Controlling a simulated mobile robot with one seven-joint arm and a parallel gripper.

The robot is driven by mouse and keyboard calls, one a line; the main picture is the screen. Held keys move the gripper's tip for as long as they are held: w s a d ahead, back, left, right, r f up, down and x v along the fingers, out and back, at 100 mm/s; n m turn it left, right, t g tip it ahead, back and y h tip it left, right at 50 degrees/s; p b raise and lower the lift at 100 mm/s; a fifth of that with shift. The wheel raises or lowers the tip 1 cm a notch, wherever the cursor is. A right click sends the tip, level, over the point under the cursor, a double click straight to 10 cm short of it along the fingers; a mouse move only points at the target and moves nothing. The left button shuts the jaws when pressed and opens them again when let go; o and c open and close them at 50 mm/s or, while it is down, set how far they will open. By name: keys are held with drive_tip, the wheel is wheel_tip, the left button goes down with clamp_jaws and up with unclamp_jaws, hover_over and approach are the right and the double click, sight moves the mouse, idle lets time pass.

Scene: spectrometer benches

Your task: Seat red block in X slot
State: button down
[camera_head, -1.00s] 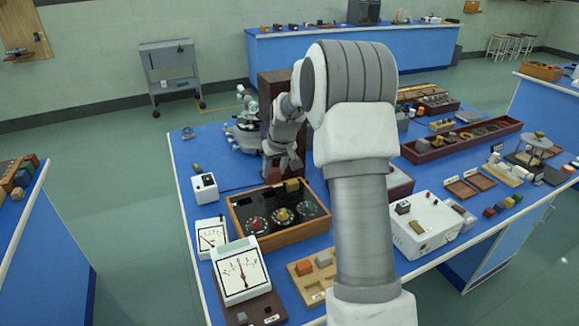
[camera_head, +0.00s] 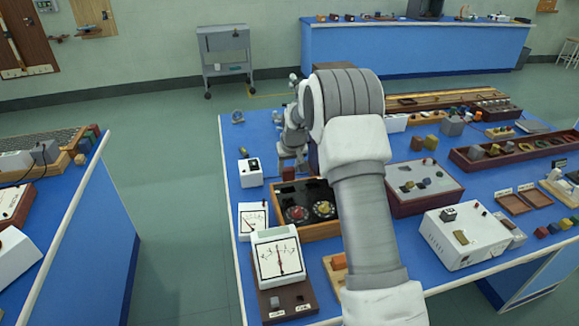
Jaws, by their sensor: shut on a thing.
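My gripper (camera_head: 289,158) is at the end of my arm, past the dial box, pointing down and seen from behind. It is shut on the small red block (camera_head: 288,173), which shows just below the fingers at the back left edge of the dial box. The wooden-framed dial box (camera_head: 281,222) has a black panel with a red and a yellow dial in front and dark areas behind them. My arm covers its right part. I cannot read any X mark, so I cannot tell which slot is X. Whether the block touches the box is unclear.
A white switch box (camera_head: 250,173) and two meters, one small (camera_head: 253,220) and one large (camera_head: 278,258), stand left of the dial box. A wooden holder with an orange block (camera_head: 338,262) is in front. A grey-topped maroon box (camera_head: 424,188) and a white instrument (camera_head: 465,241) stand right.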

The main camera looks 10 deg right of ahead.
sight(289, 179)
drive_tip(key=shift+f+b, duration=1.6)
drive_tip(key=shift+f, duration=1.3)
drive_tip(key=shift+c, duration=1.3)
unclamp_jaws()
drive_tip(key=shift+r, duration=0.1)
drive_tip(key=v, duration=1.7)
drive_tip(key=shift+s, duration=0.15)
